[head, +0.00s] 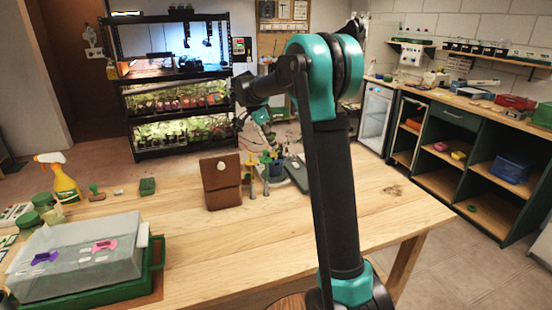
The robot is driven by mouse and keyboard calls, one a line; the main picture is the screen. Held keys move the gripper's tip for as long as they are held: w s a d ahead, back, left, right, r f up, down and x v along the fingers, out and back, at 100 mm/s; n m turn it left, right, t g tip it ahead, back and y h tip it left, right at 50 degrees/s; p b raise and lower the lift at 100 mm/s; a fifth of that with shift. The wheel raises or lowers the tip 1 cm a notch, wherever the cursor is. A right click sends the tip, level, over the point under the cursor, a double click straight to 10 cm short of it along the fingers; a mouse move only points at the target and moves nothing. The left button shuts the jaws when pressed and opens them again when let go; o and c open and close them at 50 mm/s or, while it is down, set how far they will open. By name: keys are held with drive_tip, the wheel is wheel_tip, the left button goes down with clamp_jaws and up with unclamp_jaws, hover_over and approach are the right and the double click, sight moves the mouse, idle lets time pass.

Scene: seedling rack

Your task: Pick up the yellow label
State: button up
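My arm reaches up and forward over the wooden table, and my gripper (268,140) hangs beyond the brown pouch, small and partly lost against the plants and shelves behind. I cannot tell whether its fingers are open or shut. No yellow label is clearly readable as such. A thin upright yellow piece (252,184) stands on the table just right of the pouch, among small green and yellow items, below my gripper. It may be the label, but it is too small to be sure.
The table's middle front is clear. A plant rack (132,93) stands behind; green cabinets (455,155) are at right.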

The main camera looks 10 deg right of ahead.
drive_tip(key=shift+x, duration=2.65)
drive_tip(key=shift+s, duration=0.1)
drive_tip(key=shift+c, duration=0.5)
clamp_jaws()
